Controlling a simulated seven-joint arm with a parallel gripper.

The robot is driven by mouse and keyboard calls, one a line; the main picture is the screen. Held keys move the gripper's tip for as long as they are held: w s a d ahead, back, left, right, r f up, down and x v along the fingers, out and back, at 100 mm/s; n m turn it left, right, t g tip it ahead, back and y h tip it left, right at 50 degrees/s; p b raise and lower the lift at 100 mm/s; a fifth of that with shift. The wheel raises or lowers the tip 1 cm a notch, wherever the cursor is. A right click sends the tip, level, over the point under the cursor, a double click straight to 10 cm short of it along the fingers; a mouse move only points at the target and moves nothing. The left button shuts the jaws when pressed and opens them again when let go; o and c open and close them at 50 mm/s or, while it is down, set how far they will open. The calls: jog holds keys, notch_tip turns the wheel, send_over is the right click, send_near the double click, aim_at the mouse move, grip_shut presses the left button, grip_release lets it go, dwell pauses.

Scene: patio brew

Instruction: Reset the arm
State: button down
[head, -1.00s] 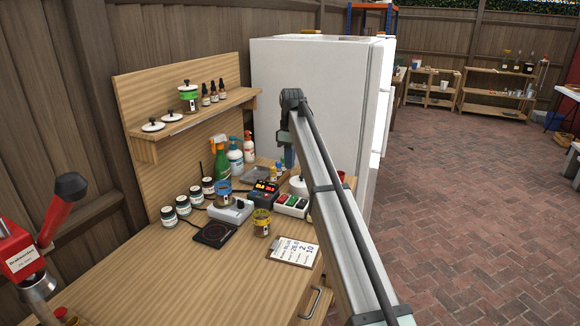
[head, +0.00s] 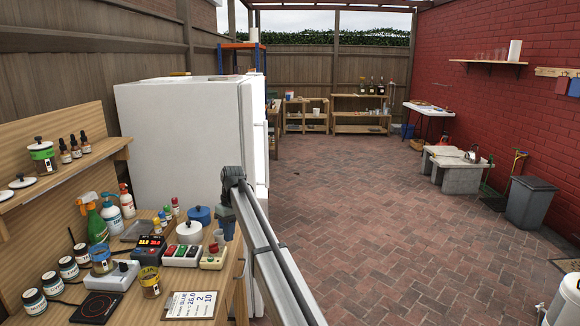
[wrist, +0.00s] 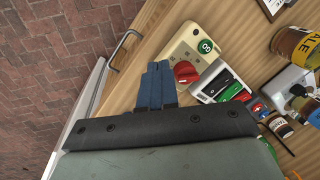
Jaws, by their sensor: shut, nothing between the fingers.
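My gripper (head: 228,231) hangs over the right edge of the workbench (head: 150,312) in the head view, just right of the blue and white lidded pots. In the wrist view my gripper (wrist: 155,66) has its blue fingers pressed together with nothing between them. The fingertips show beside a cream box with a red knob (wrist: 186,72); whether they touch it cannot be told. My arm runs from the lower middle of the head view up to the gripper.
A white fridge (head: 175,130) stands behind the bench. The bench holds a switch strip (head: 182,255), a jar with a yellow label (head: 149,282), a clipboard (head: 190,305), bottles and a hot plate (head: 96,307). Open brick paving (head: 370,220) lies to the right.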

jog(key=s+d+f+m+g, duration=0.1)
jog(key=s+d+f+m, duration=0.1)
jog(key=s+d+f, duration=0.85)
jog(key=s+d+f+m, duration=0.2)
jog(key=s+d+f, duration=0.35)
jog(key=f, duration=1.05)
jog(key=s+d+f+m+g, duration=0.1)
jog(key=s+d+f+m, duration=0.35)
jog(key=d+f, duration=0.75)
jog(key=s+d+f+g+h, duration=0.1)
jog(key=s+d+f, duration=0.2)
jog(key=s+f, duration=0.5)
jog(key=s+d+f, duration=0.3)
jog(key=s+f, duration=0.1)
jog(key=s, duration=0.7)
jog(key=s+d+f+g, duration=0.1)
jog(key=s+d, duration=0.1)
jog(key=s, duration=0.9)
jog(key=s+d+f+m+g, duration=0.1)
jog(key=s+d+f, duration=0.1)
jog(key=s, duration=0.9)
jog(key=shift+s+d, duration=0.2)
jog(key=shift+d, duration=0.2)
